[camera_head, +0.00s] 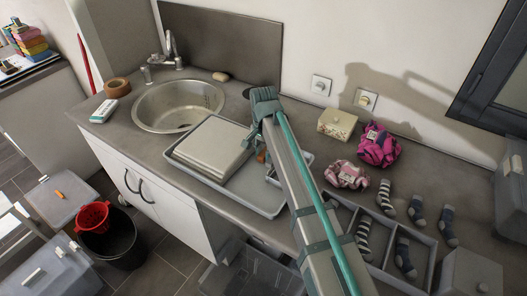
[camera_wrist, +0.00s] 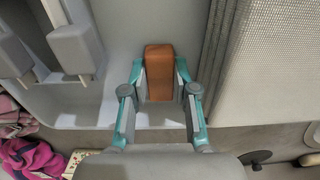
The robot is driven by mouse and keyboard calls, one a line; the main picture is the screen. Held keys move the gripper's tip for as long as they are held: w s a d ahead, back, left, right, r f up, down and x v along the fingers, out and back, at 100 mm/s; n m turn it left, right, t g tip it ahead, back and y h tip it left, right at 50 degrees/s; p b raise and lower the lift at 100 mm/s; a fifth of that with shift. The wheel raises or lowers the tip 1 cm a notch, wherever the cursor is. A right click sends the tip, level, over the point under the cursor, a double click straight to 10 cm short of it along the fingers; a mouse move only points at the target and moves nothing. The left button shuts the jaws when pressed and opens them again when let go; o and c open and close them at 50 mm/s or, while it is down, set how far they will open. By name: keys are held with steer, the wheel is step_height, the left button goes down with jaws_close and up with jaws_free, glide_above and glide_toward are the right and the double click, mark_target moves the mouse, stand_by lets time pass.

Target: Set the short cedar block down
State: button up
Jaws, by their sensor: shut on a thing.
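The short cedar block (camera_wrist: 159,72) is orange-brown and sits between the two teal-and-grey fingers of my gripper (camera_wrist: 160,82), which is shut on it. In the head view a small part of the block (camera_head: 262,155) shows beside my arm, over the grey tray (camera_head: 268,211). In the wrist view the block is over the tray's bare floor (camera_wrist: 115,40), between the pale box-like thing and some grey pieces. I cannot tell whether the block touches the tray floor. My arm hides much of the tray's right part in the head view.
A pale box-like thing (camera_head: 213,146) fills the tray's left part; its textured side (camera_wrist: 275,65) is close right of my gripper in the wrist view. Grey pieces (camera_wrist: 75,45) stand to the left. A cream box (camera_head: 337,124), pink cloths (camera_head: 378,146) and a sock organiser (camera_head: 420,240) lie right.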

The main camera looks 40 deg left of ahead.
mark_target(263, 154)
steer(key=shift+f, duration=0.1)
steer(key=o, duration=0.3)
steer(key=shift+f, duration=0.1)
steer(key=o, duration=0.5)
step_height(263, 154, up, 12)
steer(key=shift+r+b, duration=0.2)
steer(key=shift+b, duration=1.05)
